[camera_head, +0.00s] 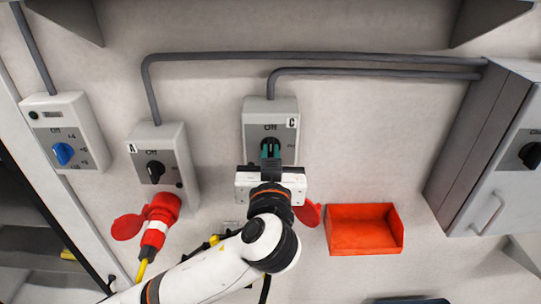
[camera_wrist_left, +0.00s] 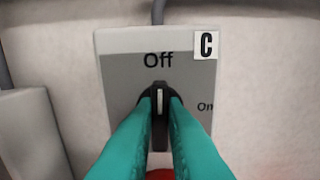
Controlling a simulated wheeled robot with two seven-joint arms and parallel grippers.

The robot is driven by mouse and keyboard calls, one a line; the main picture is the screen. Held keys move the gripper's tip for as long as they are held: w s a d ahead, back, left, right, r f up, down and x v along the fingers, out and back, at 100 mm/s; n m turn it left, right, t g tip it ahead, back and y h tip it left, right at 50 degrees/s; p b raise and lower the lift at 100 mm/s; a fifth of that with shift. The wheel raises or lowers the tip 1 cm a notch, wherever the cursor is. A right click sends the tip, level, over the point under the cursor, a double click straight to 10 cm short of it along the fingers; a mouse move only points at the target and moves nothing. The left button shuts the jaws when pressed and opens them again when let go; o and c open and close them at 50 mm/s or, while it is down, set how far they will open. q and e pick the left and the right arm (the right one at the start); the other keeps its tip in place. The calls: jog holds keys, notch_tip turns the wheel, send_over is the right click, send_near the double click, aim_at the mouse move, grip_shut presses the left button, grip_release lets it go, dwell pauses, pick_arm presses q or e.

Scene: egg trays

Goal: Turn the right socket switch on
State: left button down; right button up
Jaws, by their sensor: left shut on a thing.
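The right socket box, labelled C (camera_head: 257,108), is a grey box on the wall with a black rotary switch. In the left wrist view, the switch knob (camera_wrist_left: 160,101) has its white line upright, pointing at "Off"; "On" is printed to the right. My left gripper (camera_head: 270,149) has its teal fingers shut on the knob, one on each side. They also show in the left wrist view (camera_wrist_left: 160,112). The box's lower part is hidden by my gripper; a red cover (camera_head: 309,214) shows below it. My right gripper is not in view.
Socket box A (camera_head: 172,142) is to the left, with a red plug (camera_head: 157,222) and yellow cable. A blue-knob box (camera_head: 62,110) is farther left. An orange bin (camera_head: 364,247) is at lower right, a grey cabinet (camera_head: 482,133) beyond it. Conduits run along the wall above.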

pick_arm(q)
jog(key=shift+m, duration=1.7)
jog(key=m+p, duration=0.1)
jog(key=m, duration=0.1)
jog(key=m+p, duration=0.1)
jog(key=m, duration=0.1)
jog(key=shift+d+r+m, duration=0.15)
jog(key=shift+m, duration=0.15)
jog(key=m+p, duration=0.3)
jog(key=m, duration=0.1)
jog(key=shift+m, duration=0.3)
jog(key=shift+d+f+m, duration=0.1)
jog(key=shift+f+m, duration=0.2)
jog(key=shift+m, duration=0.9)
jog(key=shift+f+m, duration=0.1)
jog(key=shift+m, duration=1.1)
jog(key=c, duration=1.5)
grip_release()
